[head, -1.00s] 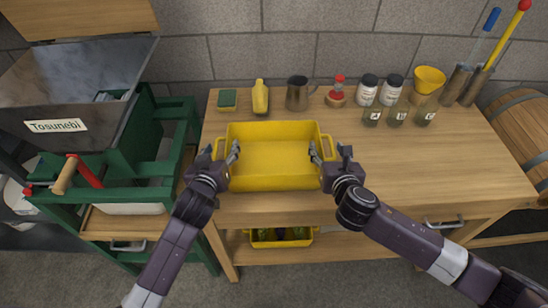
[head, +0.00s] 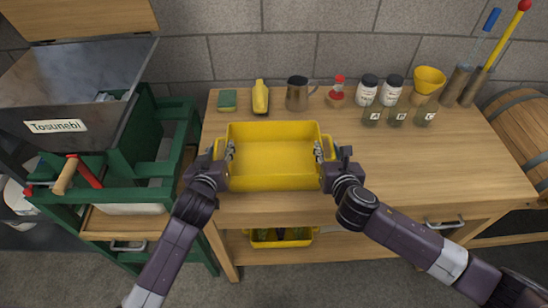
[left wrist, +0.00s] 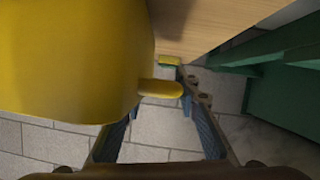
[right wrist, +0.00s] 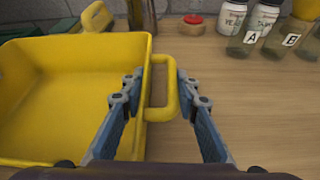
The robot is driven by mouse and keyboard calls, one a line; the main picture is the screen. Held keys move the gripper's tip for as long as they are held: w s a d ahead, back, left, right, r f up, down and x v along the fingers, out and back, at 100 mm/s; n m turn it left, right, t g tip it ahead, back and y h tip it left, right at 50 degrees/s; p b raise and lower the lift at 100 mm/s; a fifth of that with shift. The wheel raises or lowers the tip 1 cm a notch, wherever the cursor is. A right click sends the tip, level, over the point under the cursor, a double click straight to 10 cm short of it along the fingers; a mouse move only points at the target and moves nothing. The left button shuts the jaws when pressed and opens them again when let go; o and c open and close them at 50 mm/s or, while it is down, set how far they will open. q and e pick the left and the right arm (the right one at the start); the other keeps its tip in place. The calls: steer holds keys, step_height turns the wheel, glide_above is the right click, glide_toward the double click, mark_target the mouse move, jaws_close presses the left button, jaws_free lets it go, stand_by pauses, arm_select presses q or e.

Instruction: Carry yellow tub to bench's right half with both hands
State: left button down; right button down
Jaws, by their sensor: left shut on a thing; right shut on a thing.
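The empty yellow tub (head: 275,183) is at the left half of the bench (head: 440,170), near its front edge. Whether its base touches the bench top is hard to tell. My left gripper (head: 230,151) is shut on the tub's left handle, and the handle also shows between the fingers in the left wrist view (left wrist: 160,89). My right gripper (head: 320,151) is shut on the right handle, which shows between the fingers in the right wrist view (right wrist: 171,88). The tub looks level and the bench's front right area is bare.
A green-framed machine (head: 110,160) stands left. A barrel (head: 520,118) is at right.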

step_height(320, 180, up, 5)
steer(key=p, duration=0.4)
steer(key=shift+d+p, duration=0.1)
steer(key=shift+p, duration=0.3)
steer(key=shift+d, duration=0.15)
